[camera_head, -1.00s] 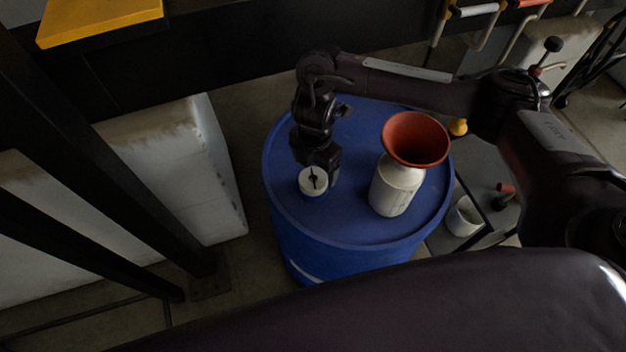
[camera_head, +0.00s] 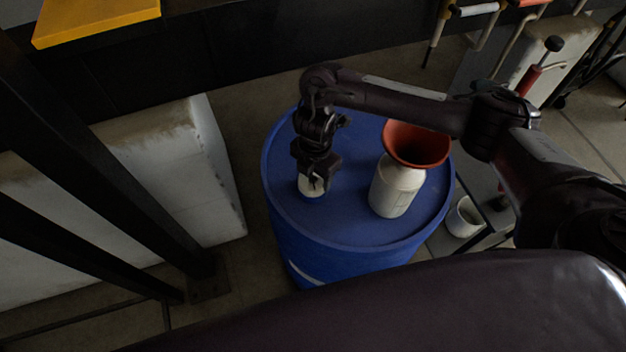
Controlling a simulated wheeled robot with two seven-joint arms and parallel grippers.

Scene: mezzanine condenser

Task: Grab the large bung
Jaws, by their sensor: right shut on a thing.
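The large bung (camera_head: 311,193) is a round, pale cap on the left part of the blue drum's top (camera_head: 345,222). My right gripper (camera_head: 316,185) reaches down over it from above and is shut on it. The fingers and wrist cover much of the bung, so its middle is mostly hidden. I cannot tell whether it is lifted off the drum top. My left gripper is not in view.
A white bottle (camera_head: 393,190) with an orange-red funnel (camera_head: 416,145) stands on the drum, right of my gripper. A white cup (camera_head: 463,217) is beyond the drum's right edge. Dark posts (camera_head: 95,150) and a white block (camera_head: 190,165) stand to the left.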

